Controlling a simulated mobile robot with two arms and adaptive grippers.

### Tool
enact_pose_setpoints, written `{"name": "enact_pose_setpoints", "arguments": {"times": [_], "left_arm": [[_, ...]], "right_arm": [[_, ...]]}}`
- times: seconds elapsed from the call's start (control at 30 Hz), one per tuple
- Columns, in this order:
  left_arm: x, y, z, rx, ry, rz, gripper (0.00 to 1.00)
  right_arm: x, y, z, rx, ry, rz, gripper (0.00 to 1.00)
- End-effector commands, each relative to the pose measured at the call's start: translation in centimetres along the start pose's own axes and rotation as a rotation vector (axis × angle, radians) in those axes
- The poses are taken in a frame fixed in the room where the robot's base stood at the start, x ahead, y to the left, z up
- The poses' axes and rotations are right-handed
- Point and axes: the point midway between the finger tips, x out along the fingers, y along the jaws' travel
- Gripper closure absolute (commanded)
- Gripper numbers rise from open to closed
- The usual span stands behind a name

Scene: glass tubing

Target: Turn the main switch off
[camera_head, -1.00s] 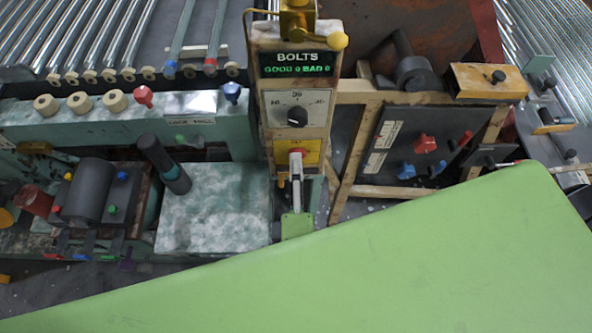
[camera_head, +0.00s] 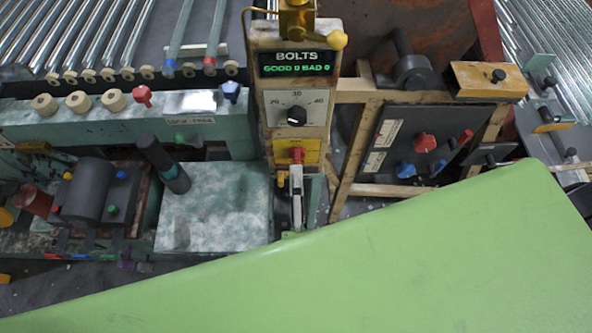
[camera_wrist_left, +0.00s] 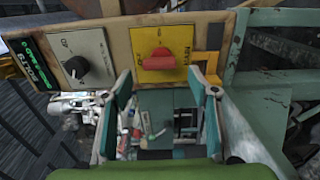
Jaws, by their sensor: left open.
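The red main switch (camera_head: 297,155) sits on a yellow plate (camera_head: 312,151) at the lower end of the BOLTS panel in the head view. In the left wrist view the red switch handle (camera_wrist_left: 155,61) lies sideways on its yellow plate (camera_wrist_left: 178,40). My left gripper (camera_head: 296,174) is just below the switch in the head view. In the left wrist view the left gripper (camera_wrist_left: 159,76) is open, its two fingers apart with the switch ahead between them. Nothing is between the fingers, and they look apart from the switch. My right gripper is not in view.
A black dial (camera_head: 297,115) is above the switch on the same panel (camera_head: 262,62). A mottled pale box (camera_head: 215,208) stands to the left. A wooden frame (camera_head: 351,160) with a dark board of red and blue knobs is to the right.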

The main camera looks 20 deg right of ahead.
Motion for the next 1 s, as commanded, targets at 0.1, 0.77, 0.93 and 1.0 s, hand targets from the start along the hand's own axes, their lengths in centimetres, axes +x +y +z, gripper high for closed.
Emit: {"name": "enact_pose_setpoints", "arguments": {"times": [0.1,0.77,0.93,1.0], "left_arm": [[-2.0,-0.1,0.0,-0.001,-0.002,-0.002,0.46],[-3.7,0.1,0.0,-0.002,0.001,0.001,0.46],[-3.7,-0.6,0.1,0.020,-0.009,-0.007,0.46],[-3.7,-2.4,0.2,0.080,-0.036,-0.029,0.46]], "right_arm": [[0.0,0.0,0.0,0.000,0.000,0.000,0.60],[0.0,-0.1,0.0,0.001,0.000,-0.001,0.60],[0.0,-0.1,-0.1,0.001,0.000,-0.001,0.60],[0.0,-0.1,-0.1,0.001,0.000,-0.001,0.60]]}}
